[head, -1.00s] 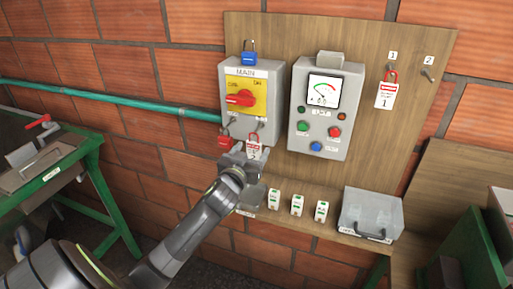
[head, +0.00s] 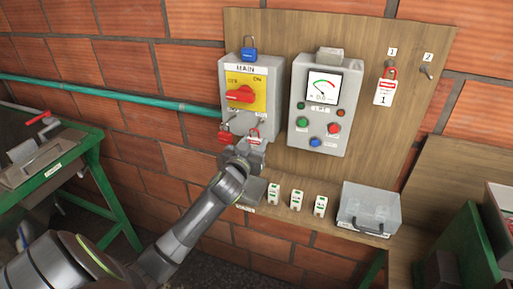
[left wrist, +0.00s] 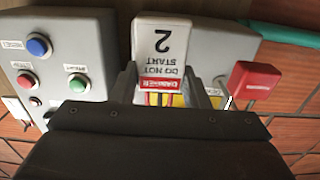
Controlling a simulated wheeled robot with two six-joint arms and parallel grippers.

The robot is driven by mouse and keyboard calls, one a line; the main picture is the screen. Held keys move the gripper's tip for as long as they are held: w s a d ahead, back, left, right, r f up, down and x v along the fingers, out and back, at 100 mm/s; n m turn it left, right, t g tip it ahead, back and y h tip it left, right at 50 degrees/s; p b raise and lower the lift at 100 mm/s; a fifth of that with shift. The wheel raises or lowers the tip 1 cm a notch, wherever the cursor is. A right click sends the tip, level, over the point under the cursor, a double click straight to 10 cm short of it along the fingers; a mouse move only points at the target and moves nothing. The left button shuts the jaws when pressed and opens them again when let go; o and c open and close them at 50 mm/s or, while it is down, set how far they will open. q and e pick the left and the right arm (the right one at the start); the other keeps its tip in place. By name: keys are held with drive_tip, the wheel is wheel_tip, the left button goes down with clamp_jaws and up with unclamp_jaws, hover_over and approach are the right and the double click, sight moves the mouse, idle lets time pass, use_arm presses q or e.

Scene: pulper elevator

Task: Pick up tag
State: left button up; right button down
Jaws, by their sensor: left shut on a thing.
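A white tag with a red danger band and the number 2 (left wrist: 162,45) shows upside down in the left wrist view, between the fingers of my left gripper (left wrist: 163,92). In the head view its red and white top (head: 254,137) shows just under the right side of the MAIN switch box, below a hook. My left gripper (head: 246,153) is shut on it and hides its lower part. I cannot tell whether the tag still hangs from the hook. Another tag, numbered 1 (head: 384,95), hangs from a red loop on the board at right. My right gripper is not in view.
The MAIN switch box (head: 230,105) carries a blue padlock (head: 249,55); a red padlock (head: 225,137) hangs below. A control box (head: 319,105) stands right beside it. Below are a shelf with several small white-green items (head: 297,200) and a grey case (head: 369,209).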

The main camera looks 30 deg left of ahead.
use_arm(q)
drive_tip(key=shift+r, duration=0.2)
drive_tip(key=r+b+v, duration=0.1)
drive_tip(key=b+v, duration=0.3)
drive_tip(key=v, duration=1.4)
drive_tip(key=shift+d, duration=0.25)
drive_tip(key=shift+b, duration=0.3)
